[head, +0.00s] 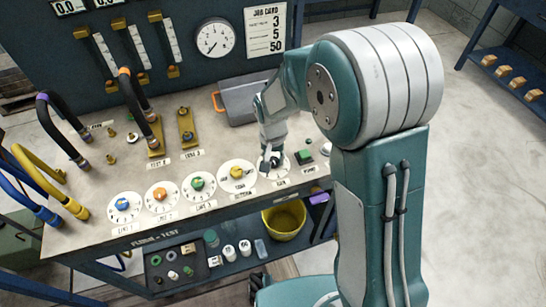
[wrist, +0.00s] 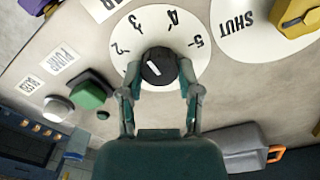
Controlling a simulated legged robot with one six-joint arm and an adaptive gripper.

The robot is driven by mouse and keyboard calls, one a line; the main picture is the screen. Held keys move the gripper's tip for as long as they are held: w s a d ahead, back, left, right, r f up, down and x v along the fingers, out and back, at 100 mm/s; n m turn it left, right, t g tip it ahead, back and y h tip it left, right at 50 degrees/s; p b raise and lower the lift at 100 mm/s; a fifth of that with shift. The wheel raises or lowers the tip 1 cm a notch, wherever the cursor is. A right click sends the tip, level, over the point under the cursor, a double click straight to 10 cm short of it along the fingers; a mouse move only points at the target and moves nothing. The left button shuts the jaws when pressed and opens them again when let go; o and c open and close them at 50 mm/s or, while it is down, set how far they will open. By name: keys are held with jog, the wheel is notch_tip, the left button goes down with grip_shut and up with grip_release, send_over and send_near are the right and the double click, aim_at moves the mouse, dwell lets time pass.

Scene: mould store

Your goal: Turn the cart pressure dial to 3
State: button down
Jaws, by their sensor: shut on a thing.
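The black dial knob (wrist: 158,66) sits on a round white plate (wrist: 133,45) with the numbers 2, 3, 4 and 5 showing upside down in the wrist view. A short white mark is on the knob; I cannot tell exactly which number it points to. My gripper (wrist: 160,80) is shut on the knob, one finger on each side. In the head view my gripper (head: 268,162) is over this plate (head: 281,172), at the right end of the dial row, and hides most of the knob.
A yellow knob (head: 237,172) on the dial beside it is close to my gripper. A green button (head: 305,154) stands to the right. A grey case (head: 240,98) lies behind. A gauge (head: 214,38) and a job card (head: 265,28) are on the back panel.

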aim_at(272, 160)
jog(key=shift+s+f, duration=0.1)
jog(key=shift+s, duration=0.05)
jog(key=shift+c, duration=1.5)
grip_release()
jog(key=shift+a, duration=0.1)
jog(key=shift+r, duration=0.3)
notch_tip(272, 160, up, 11)
jog(key=shift+a+r, duration=0.2)
